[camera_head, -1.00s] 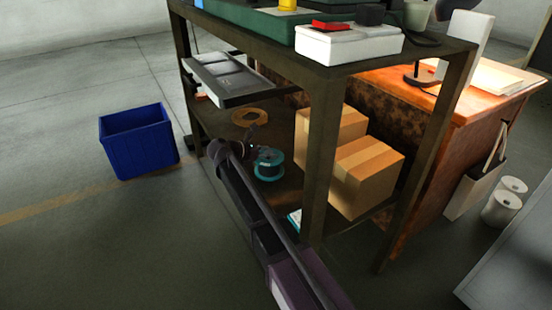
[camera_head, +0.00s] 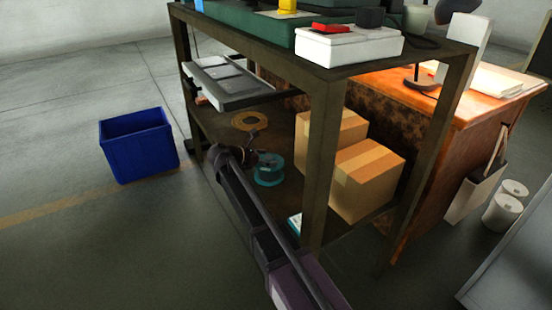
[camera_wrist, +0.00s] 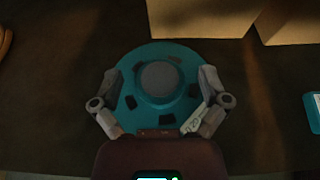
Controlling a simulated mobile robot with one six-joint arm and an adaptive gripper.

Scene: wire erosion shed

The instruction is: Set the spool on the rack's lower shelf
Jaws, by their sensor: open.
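The teal spool (camera_head: 269,170) rests on the rack's lower shelf (camera_head: 285,205), in front of the cardboard boxes. In the wrist view the spool (camera_wrist: 157,60) is seen face on, with a grey round hub and dark cut-outs. My gripper (camera_wrist: 157,95) is open, with one finger on each side of the spool's near part. I cannot tell whether the fingers touch its rim. In the head view my gripper (camera_head: 250,158) reaches in over the shelf from the front left, and my arm hides part of the shelf.
Two cardboard boxes (camera_head: 368,175) stand to the right of the spool, behind a rack post (camera_head: 321,150). An orange-yellow ring (camera_head: 249,120) lies farther back on the shelf. A grey drawer tray (camera_head: 228,82) hangs above. A blue bin (camera_head: 138,143) stands on the floor at left.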

